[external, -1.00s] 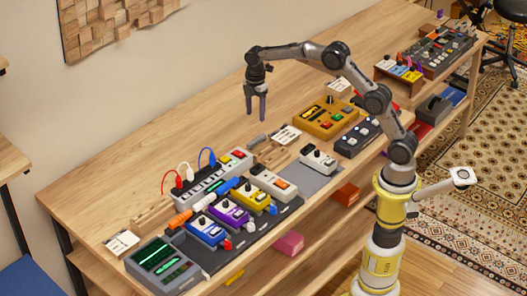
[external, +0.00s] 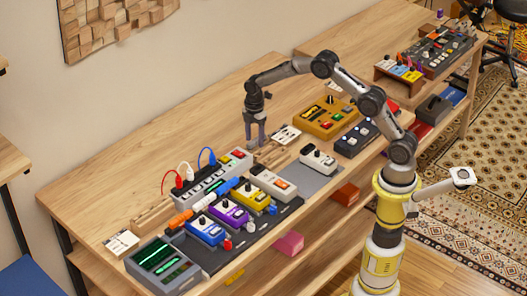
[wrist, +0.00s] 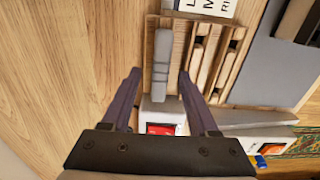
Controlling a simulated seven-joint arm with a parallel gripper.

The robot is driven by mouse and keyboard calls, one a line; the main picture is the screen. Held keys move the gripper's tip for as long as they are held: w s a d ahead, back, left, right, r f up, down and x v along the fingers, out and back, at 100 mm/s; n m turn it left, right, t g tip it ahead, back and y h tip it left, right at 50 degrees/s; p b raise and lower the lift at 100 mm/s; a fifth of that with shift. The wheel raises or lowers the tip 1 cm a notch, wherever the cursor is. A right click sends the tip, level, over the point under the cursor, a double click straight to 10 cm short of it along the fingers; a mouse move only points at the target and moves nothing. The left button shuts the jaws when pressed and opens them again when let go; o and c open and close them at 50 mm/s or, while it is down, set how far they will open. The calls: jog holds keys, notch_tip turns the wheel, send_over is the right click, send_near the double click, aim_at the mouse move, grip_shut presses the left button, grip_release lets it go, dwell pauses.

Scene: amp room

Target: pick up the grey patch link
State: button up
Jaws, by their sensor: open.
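The grey patch link (wrist: 162,60) is a slim grey bar with ridges around its middle. It lies lengthwise at the left side of a slotted wooden rack (wrist: 236,60). My gripper (wrist: 160,74) is open and empty. In the wrist view its two dark purple fingers show on either side of the link, and it cannot be told how far above it they are. In the external view my gripper (external: 255,146) points straight down over the rack (external: 272,152), and its fingers largely hide the link.
A grey power strip with a red switch (wrist: 161,128) lies close by; it also shows in the external view (external: 200,186). A white label card (external: 286,134) stands beside the rack. Several pedals, such as the purple one (external: 230,213), stand nearer the front. The wood behind the rack is clear.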

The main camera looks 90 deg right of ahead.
jog(key=shift+c, duration=0.2)
grip_shut()
dwell(1.2)
